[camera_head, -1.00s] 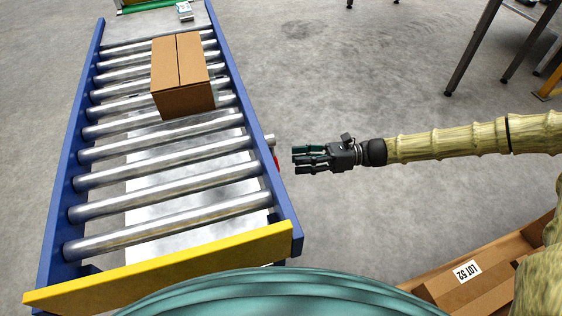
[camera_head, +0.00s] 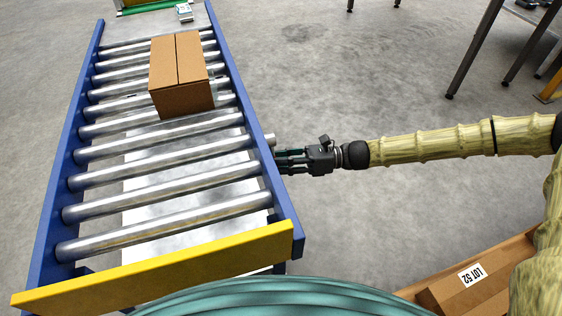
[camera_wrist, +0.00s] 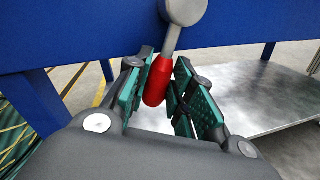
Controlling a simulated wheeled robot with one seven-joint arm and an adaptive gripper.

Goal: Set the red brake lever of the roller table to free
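The red brake lever (camera_wrist: 157,82) hangs down, slightly tilted, from a grey pivot (camera_wrist: 184,10) on the blue side rail in the wrist view. My gripper (camera_wrist: 160,92) is open, with its green-padded fingers on either side of the red grip; a gap shows on at least the right side. In the head view my gripper (camera_head: 283,161) is at the right rail of the roller table (camera_head: 262,150), just below the pivot's round end (camera_head: 270,139). The red grip is hidden there by my gripper.
A cardboard box (camera_head: 182,80) sits on the rollers toward the far end. A yellow bar (camera_head: 160,265) closes the near end. A box labelled LOT 52 (camera_head: 471,277) lies at lower right. A dark-legged table (camera_head: 475,48) stands at upper right. The floor between is clear.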

